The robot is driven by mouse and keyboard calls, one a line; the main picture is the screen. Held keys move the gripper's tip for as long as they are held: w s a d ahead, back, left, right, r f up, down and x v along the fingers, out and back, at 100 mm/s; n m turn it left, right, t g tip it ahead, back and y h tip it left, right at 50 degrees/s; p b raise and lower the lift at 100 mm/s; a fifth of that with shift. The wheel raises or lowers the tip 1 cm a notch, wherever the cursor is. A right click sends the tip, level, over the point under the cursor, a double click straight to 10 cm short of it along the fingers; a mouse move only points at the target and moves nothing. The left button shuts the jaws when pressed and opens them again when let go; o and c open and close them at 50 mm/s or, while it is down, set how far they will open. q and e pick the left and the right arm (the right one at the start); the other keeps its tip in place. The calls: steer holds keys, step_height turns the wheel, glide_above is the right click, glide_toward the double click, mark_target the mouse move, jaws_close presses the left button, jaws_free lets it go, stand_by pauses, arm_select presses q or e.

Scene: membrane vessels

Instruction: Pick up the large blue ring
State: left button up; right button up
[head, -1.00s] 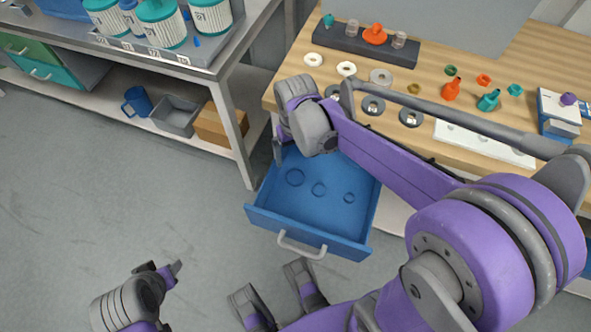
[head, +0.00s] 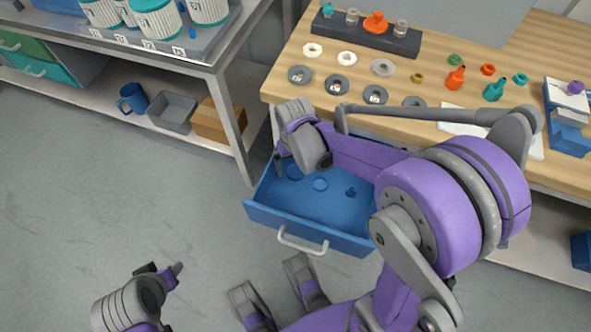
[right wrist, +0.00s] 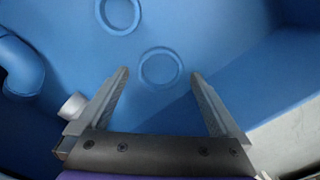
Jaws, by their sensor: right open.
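My right gripper (head: 281,162) is open and reaches down into the drawer beside this ring. In the right wrist view its fingers (right wrist: 160,88) are spread, with a blue ring (right wrist: 160,84) beyond the tips and another blue ring (right wrist: 118,33) at the top edge; I cannot tell which sizes these are. My left gripper (head: 165,272) is low at the left, over the floor, away from the drawer.
The wooden bench (head: 440,70) above the drawer holds grey discs, washers and coloured fittings. The drawer's walls close in around my right gripper, with its grey handle (head: 302,242) at the front. Floor at left is clear.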

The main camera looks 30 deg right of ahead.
steer(key=c, duration=1.3)
